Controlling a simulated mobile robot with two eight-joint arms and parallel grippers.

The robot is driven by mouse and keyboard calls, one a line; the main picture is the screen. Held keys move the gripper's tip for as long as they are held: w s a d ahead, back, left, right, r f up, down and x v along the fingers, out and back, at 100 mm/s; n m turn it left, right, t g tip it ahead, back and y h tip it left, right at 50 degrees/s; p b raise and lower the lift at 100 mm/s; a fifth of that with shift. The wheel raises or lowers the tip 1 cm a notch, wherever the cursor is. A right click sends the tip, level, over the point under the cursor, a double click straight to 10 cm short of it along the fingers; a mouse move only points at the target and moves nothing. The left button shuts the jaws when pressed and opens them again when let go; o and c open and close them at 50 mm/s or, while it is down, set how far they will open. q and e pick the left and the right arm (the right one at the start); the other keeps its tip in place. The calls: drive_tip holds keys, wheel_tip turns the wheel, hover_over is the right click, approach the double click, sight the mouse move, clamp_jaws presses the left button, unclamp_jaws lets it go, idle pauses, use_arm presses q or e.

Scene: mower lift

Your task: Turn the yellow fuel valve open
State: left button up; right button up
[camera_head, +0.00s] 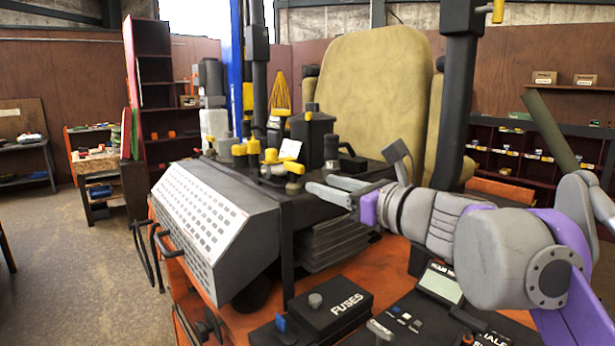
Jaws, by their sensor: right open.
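Several yellow knobs and handles stand on the dark engine deck of the mower, left of centre. I cannot tell for sure which is the fuel valve. My left gripper is not in view.
A grey perforated cover (208,220) slopes on the mower's left. A tan seat (372,95) and dark posts (460,90) rise behind. A fuse box (325,308) and a panel with a display (440,284) lie in front on the orange body. Open floor is at left.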

sight(303, 169)
drive_tip(key=shift+m+t, duration=0.3)
drive_tip(key=shift+m, duration=0.2)
drive_tip(key=x, duration=0.7)
drive_tip(key=r+x, duration=0.1)
drive_tip(key=x, duration=0.3)
drive_tip(key=shift+w+d+r+p, duration=0.1)
drive_tip(key=shift+w+d+p, duration=0.1)
drive_tip(key=shift+p, duration=0.2)
clamp_jaws()
